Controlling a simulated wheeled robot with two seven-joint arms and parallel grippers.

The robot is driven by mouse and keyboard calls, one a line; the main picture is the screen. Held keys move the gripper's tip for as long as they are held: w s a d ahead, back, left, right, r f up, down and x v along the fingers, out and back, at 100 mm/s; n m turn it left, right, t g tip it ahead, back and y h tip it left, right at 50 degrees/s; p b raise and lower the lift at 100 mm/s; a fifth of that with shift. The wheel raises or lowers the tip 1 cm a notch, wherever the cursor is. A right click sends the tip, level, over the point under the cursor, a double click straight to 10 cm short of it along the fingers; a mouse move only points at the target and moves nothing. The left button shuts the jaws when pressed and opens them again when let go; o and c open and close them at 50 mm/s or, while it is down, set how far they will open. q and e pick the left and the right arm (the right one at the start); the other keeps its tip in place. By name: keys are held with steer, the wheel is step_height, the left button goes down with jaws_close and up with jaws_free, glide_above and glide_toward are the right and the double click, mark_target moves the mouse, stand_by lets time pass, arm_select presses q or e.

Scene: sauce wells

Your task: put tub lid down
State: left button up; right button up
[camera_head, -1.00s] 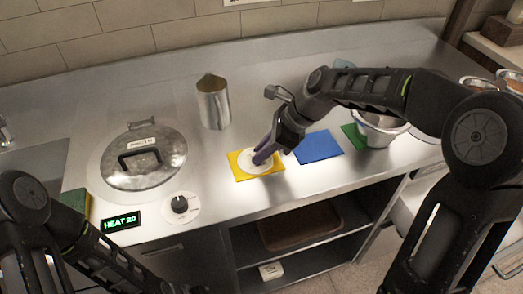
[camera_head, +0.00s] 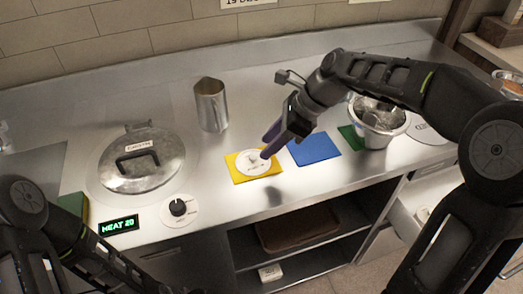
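A round white tub lid (camera_head: 249,162) lies flat on a yellow mat (camera_head: 240,178) near the middle of the counter. My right gripper (camera_head: 268,147) is just above and to the right of the lid. Its purple fingers look parted, with nothing seen between them, and the lower fingertip is close to the lid's right edge. I cannot tell whether it touches. My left arm comes in at the bottom left, and its gripper is out of view.
A blue mat (camera_head: 314,149) and a green mat (camera_head: 351,137) lie to the right, by a metal pot (camera_head: 379,119). A steel pitcher (camera_head: 210,105) stands behind the lid. A lidded well (camera_head: 142,165), a knob (camera_head: 178,208) and a heat display (camera_head: 118,225) are at left.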

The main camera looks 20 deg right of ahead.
steer(key=v, duration=0.7)
stand_by(0.6)
